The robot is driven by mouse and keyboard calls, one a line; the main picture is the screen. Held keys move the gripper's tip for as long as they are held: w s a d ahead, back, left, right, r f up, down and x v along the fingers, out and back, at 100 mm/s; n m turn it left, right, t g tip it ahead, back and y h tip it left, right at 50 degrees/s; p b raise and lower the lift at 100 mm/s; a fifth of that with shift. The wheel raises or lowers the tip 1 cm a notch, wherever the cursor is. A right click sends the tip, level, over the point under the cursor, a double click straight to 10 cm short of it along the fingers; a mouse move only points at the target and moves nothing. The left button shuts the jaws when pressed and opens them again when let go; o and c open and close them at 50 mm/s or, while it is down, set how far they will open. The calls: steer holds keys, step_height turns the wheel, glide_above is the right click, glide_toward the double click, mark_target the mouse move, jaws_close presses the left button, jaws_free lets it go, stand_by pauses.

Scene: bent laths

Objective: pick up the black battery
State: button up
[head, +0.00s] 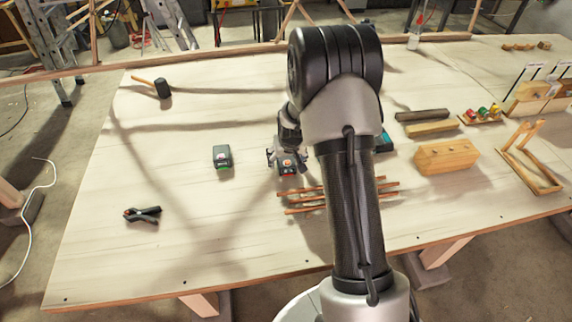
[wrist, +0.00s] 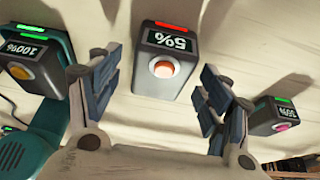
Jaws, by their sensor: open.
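A second dark battery (wrist: 277,116) with a green light is at the right, standing alone on the table in the head view (head: 222,156).
Several thin laths (head: 305,203) lie just in front of my gripper. A black clamp (head: 143,214) and a mallet (head: 162,88) lie left. Wooden blocks (head: 445,156) and a wooden frame (head: 530,170) are right. My arm hides part of the middle; the table's left is mostly clear.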

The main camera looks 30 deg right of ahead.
steer(key=c, duration=1.3)
steer(key=shift+c, duration=0.5)
steer(key=shift+r, duration=0.15)
